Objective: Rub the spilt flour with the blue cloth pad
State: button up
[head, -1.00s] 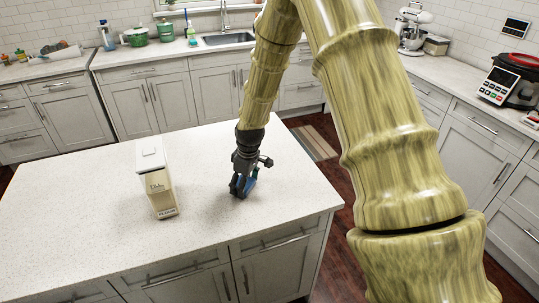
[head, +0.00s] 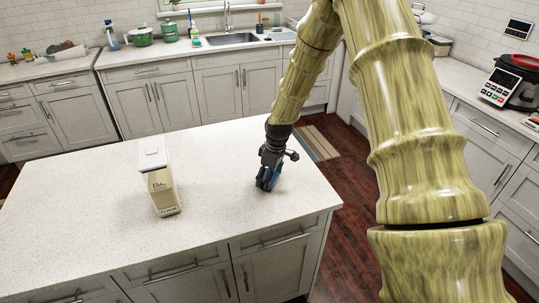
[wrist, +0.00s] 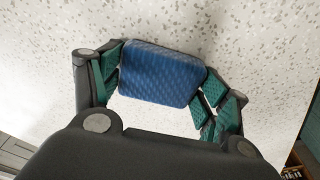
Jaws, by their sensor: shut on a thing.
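My gripper (head: 267,184) points down at the right part of the island top and is shut on the blue cloth pad (wrist: 160,72). In the wrist view the pad is a textured blue block between the green-lined fingers. In the head view only a bit of blue shows beside the dark fingers, low at the counter; whether the pad touches it I cannot tell. The spilt flour cannot be made out against the pale speckled top.
A cream and white flour container (head: 160,185) stands upright on the island (head: 80,220), left of my gripper. The top between them is clear. The island's right edge lies close to the right of my gripper. Counters with a sink (head: 232,39) run along the back.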

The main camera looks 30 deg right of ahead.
notch_tip(320, 180, up, 2)
jog(key=shift+w+a+r, duration=0.1)
jog(key=shift+w+r, duration=0.05)
jog(key=shift+r, duration=0.05)
jog(key=shift+r+p, duration=2.1)
jog(key=shift+r, duration=0.9)
jog(key=shift+f, duration=0.1)
jog(key=shift+s, duration=0.2)
